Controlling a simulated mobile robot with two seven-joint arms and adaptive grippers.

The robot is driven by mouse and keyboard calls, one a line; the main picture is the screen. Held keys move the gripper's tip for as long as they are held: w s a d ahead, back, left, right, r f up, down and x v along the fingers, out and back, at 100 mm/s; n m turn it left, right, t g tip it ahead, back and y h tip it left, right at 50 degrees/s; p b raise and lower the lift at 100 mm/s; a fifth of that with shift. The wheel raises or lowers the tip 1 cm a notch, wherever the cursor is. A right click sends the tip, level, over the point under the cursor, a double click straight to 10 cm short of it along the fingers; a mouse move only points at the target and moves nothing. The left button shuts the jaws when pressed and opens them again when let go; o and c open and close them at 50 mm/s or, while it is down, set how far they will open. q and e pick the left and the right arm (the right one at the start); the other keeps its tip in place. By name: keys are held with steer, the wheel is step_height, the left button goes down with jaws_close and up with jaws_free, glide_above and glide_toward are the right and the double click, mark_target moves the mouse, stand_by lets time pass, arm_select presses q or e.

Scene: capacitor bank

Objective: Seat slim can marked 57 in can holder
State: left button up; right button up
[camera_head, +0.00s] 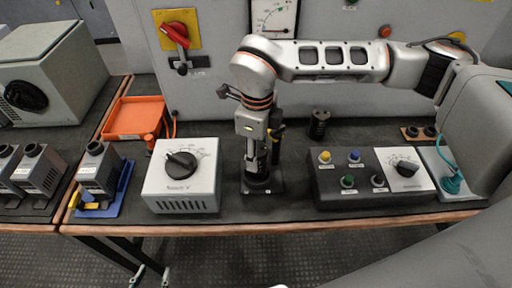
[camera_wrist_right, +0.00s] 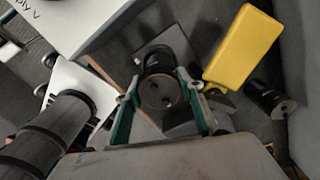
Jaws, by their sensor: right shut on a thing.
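My right gripper (camera_head: 257,160) points down above the can holder (camera_head: 275,188), a dark square base in the middle of the bench front. It is shut on a dark slim can, whose round end with two terminals (camera_wrist_right: 160,92) shows between the green fingers in the right wrist view. The can looks upright, with its lower end at the holder; I cannot tell how deep it sits. The holder's plate (camera_wrist_right: 150,50) shows behind the can. No number 57 is readable. My left gripper is not in view.
A grey supply box with a dial (camera_head: 182,175) stands left of the holder, and a dark button panel (camera_head: 340,190) right of it. Another dark can (camera_head: 319,125) stands behind. An orange tray (camera_head: 137,116) lies back left. A yellow block (camera_wrist_right: 243,48) shows near the fingers.

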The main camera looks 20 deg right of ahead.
steer(key=shift+f, duration=0.1)
arm_select(q)
steer(key=shift+w+a+r, duration=0.1)
steer(key=shift+w, duration=0.3)
steer(key=shift+r, duration=0.2)
steer(key=shift+s+f, duration=0.25)
steer(key=shift+s, duration=0.2)
arm_select(e)
steer(key=shift+f, duration=0.1)
arm_select(q)
steer(key=shift+w, duration=0.4)
arm_select(e)
steer(key=shift+f, duration=0.6)
arm_select(q)
steer(key=shift+s+f, duration=0.15)
arm_select(e)
steer(key=shift+f, duration=0.4)
